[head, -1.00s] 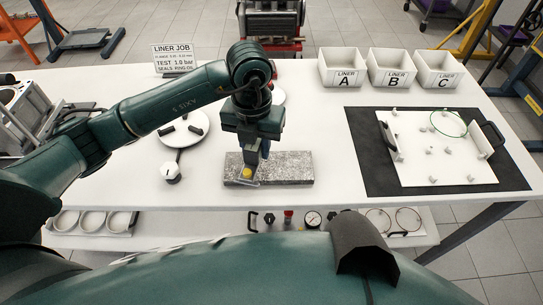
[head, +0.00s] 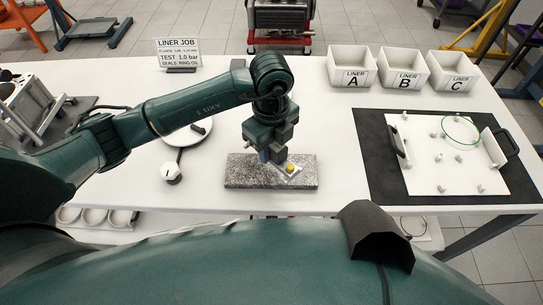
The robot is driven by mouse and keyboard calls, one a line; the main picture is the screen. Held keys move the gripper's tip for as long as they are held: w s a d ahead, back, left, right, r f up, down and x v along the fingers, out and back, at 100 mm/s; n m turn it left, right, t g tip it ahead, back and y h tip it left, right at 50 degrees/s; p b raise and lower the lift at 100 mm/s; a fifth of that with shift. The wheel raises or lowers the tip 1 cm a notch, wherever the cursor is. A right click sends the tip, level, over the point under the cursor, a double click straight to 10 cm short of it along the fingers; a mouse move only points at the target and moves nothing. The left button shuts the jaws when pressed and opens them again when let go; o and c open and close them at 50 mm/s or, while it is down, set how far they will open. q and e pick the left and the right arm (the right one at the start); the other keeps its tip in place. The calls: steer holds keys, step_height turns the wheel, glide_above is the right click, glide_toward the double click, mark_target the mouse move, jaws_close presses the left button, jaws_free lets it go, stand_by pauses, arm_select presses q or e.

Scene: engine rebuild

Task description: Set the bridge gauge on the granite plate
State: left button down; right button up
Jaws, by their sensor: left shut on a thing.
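The granite plate (head: 245,176) is a speckled grey slab lying flat near the front edge of the white table. The bridge gauge (head: 291,169), a small pale piece with a yellow round part, is at the right half of the plate. My left gripper (head: 277,158) points down over the plate and is shut on the gauge. The fingers partly hide the gauge. I cannot tell whether the gauge touches the granite or is just above it. My right gripper is out of view.
A round white plate (head: 187,137) and a white knob (head: 171,172) are left of the granite. Bins A (head: 352,81), B (head: 405,83) and C (head: 457,84) stand at the back right. A white board (head: 430,176) with small pegs lies on a dark mat (head: 377,187).

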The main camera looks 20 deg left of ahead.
mark_target(271, 159)
arm_select(q)
step_height(271, 159, down, 4)
steer(key=shift+r, duration=0.1)
steer(key=shift+f, duration=0.2)
steer(key=c, duration=1.1)
jaws_free()
